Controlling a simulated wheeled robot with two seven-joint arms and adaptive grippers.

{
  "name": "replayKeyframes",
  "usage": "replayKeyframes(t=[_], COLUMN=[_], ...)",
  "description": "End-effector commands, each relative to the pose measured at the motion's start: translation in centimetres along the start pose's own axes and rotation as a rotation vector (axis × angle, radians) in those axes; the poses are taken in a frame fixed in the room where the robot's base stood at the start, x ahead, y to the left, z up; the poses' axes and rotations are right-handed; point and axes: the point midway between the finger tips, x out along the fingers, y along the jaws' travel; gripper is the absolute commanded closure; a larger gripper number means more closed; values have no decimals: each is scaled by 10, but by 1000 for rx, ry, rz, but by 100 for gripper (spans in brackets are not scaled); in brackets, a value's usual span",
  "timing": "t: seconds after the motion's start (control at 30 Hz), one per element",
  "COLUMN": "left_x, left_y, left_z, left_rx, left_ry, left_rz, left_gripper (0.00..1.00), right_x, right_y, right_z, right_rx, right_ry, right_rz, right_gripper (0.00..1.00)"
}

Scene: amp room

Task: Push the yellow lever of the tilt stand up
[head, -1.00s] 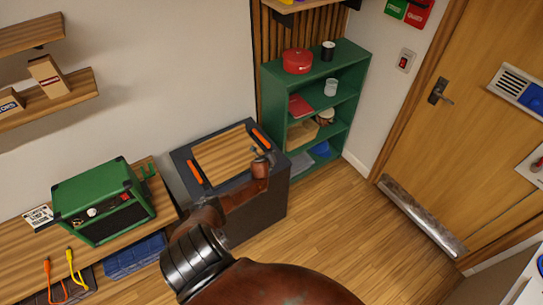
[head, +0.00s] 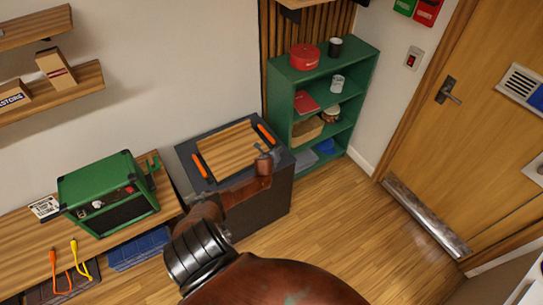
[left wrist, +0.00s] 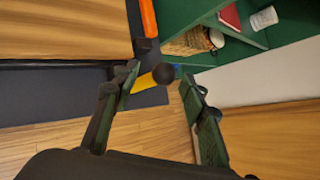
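The tilt stand (head: 256,208) is a dark grey box with a wooden top panel (head: 232,149) and orange strips along two sides. Its yellow lever (left wrist: 145,83) ends in a black ball knob (left wrist: 163,73) in the left wrist view. My left gripper (head: 267,152) is at the stand's right front corner, and its arm hides part of the stand in the head view. In the left wrist view the gripper (left wrist: 160,80) is open, with the knob showing between its fingers and the lever close to the left finger. Contact cannot be told. My right gripper is out of view.
A green shelf (head: 362,95) with a red pot (head: 304,57) and other items stands behind, right of the stand. A green amplifier (head: 108,195) sits on a wooden bench (head: 30,250) at left. A door (head: 470,130) is at right. The floor (head: 320,240) before it is clear.

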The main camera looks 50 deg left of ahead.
Motion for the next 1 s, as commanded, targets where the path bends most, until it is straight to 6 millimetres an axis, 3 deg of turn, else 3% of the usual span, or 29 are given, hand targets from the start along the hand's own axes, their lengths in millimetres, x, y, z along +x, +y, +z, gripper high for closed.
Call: replayKeyframes(t=[0.7, 1.0], left_x=[-99, -112], left_y=[4, 3], left_z=[-1, -1], left_rx=[2, 1], left_ry=[2, 2], left_rz=[4, 5], left_gripper=[60, 60], right_x=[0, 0], right_y=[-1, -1], right_z=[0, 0], right_rx=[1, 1], right_ry=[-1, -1], right_rz=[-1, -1], right_gripper=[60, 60])
